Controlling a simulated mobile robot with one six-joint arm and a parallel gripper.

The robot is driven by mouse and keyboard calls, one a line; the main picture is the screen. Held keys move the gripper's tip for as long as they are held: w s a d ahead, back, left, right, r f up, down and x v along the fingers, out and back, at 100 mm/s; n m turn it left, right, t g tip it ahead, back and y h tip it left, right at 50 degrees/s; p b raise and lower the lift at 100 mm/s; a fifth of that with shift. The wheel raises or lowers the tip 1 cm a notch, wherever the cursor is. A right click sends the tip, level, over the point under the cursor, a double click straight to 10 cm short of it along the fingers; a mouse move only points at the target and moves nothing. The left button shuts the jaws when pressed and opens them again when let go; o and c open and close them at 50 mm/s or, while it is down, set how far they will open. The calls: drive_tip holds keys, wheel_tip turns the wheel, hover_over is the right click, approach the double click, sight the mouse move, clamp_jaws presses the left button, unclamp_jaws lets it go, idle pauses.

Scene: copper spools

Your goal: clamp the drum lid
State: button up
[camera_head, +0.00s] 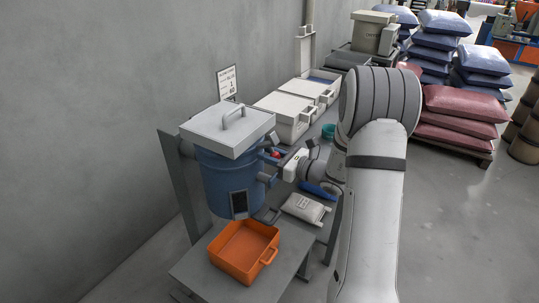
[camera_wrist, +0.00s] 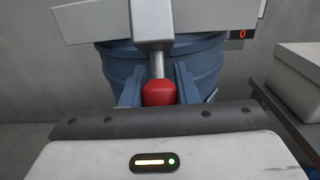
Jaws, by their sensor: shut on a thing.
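The blue drum (camera_head: 222,185) hangs in a grey stand at the left of the head view. Its flat grey lid (camera_head: 225,130), with a bar handle on top, sits over its mouth. In the wrist view the drum (camera_wrist: 115,65) fills the upper middle, under the lid's pale edge (camera_wrist: 85,22). A red knob (camera_wrist: 159,93) on a metal rod hangs from a grey clamp lever (camera_wrist: 151,20) in front of the drum. My gripper (camera_wrist: 159,82) is shut on the red knob, one finger on each side. In the head view my gripper (camera_head: 272,157) is at the drum's right side.
An orange bin (camera_head: 243,250) stands on the bench below the drum. Pale lidded boxes (camera_head: 285,115) stand behind the drum, and a white bag (camera_head: 305,208) lies to its right. A wall is close on the left. Stacked sacks (camera_head: 462,100) stand at the back right; open floor lies at the right.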

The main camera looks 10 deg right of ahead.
clamp_jaws()
